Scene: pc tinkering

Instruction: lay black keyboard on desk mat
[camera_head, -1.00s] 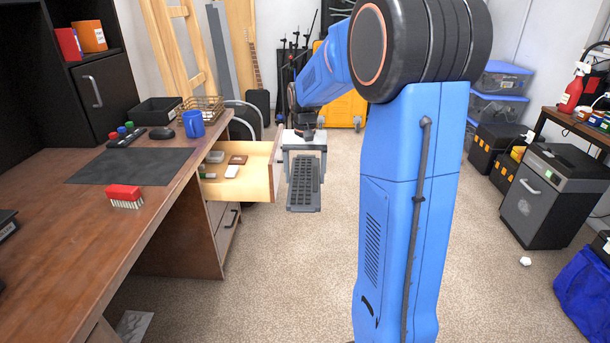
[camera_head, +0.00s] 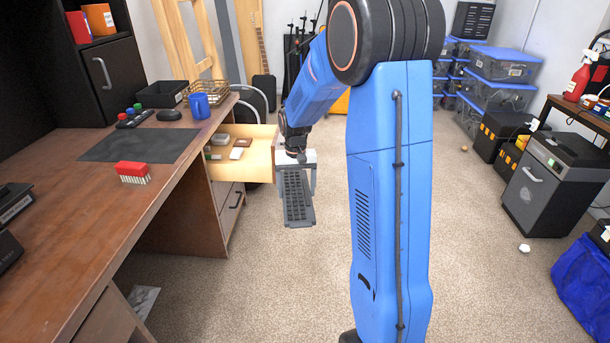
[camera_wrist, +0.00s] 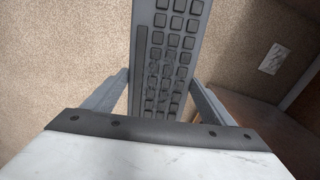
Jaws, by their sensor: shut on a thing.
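The keyboard (camera_head: 297,200), dark grey with black keys, is held in my gripper (camera_head: 297,178), which is shut on it. It hangs over the open floor, right of the desk and just in front of the open drawer. In the wrist view the keyboard (camera_wrist: 168,55) runs up out of the frame between the two fingers of my gripper (camera_wrist: 158,100). The desk mat (camera_head: 140,145) is a flat dark sheet on the desk at left, with its top clear. The keyboard is apart from the mat.
A red-topped block (camera_head: 132,171) stands on the desk (camera_head: 110,215) near the mat's front edge. A blue mug (camera_head: 199,106), a mouse (camera_head: 169,115) and a wire basket (camera_head: 208,92) sit behind the mat. An open drawer (camera_head: 262,160) juts out beside my gripper.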

